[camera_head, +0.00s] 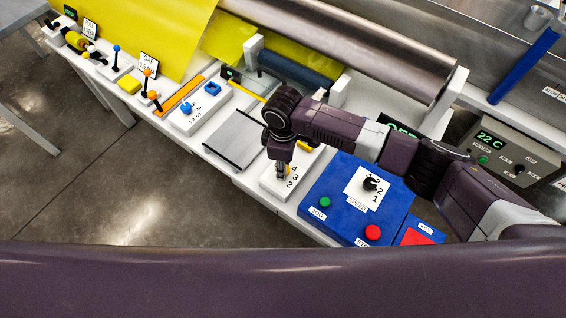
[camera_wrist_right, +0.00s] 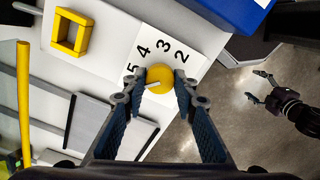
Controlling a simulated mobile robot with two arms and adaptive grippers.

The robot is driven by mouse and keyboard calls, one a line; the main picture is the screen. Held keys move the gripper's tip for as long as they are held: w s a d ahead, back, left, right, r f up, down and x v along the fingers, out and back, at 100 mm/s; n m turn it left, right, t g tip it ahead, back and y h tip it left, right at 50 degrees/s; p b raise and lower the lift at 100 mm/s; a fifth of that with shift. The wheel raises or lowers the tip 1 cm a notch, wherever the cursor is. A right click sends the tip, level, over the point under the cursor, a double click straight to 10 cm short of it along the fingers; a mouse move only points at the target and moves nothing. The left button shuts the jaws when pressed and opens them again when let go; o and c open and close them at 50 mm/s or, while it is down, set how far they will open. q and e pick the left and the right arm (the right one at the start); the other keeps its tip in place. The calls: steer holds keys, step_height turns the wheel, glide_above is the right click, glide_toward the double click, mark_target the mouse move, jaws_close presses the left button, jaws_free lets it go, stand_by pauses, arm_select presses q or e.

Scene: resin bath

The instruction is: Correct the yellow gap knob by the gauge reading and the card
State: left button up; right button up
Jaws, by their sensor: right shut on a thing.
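The yellow gap knob (camera_wrist_right: 160,79) sits on a white dial plate (camera_wrist_right: 190,40) with black numbers 2, 3, 4 and 5 in view. My right gripper (camera_wrist_right: 160,92) is shut on the knob, one finger on each side. A white pointer line on the knob slants to the lower left, close to the left finger. In the head view my right gripper (camera_head: 281,172) covers most of the knob. A white card (camera_head: 149,65) stands at the back and seems to read GAP with a small, unclear number. My left gripper (camera_wrist_right: 257,85) is empty, its fingers apart, above the floor.
A blue panel (camera_head: 345,215) with a speed knob, a green and a red button lies right of the dial. A yellow square frame (camera_wrist_right: 54,32) is near the knob. A blue knob (camera_head: 186,107) and several levers stand further left. A green display (camera_head: 489,138) reads 22 C.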

steer(key=shift+n+p, duration=0.45)
steer(key=shift+n, duration=1.55)
steer(key=o, duration=1.2)
steer(key=shift+c, duration=0.2)
steer(key=shift+r, duration=0.2)
step_height(320, 180, up, 12)
steer(key=shift+f, duration=0.15)
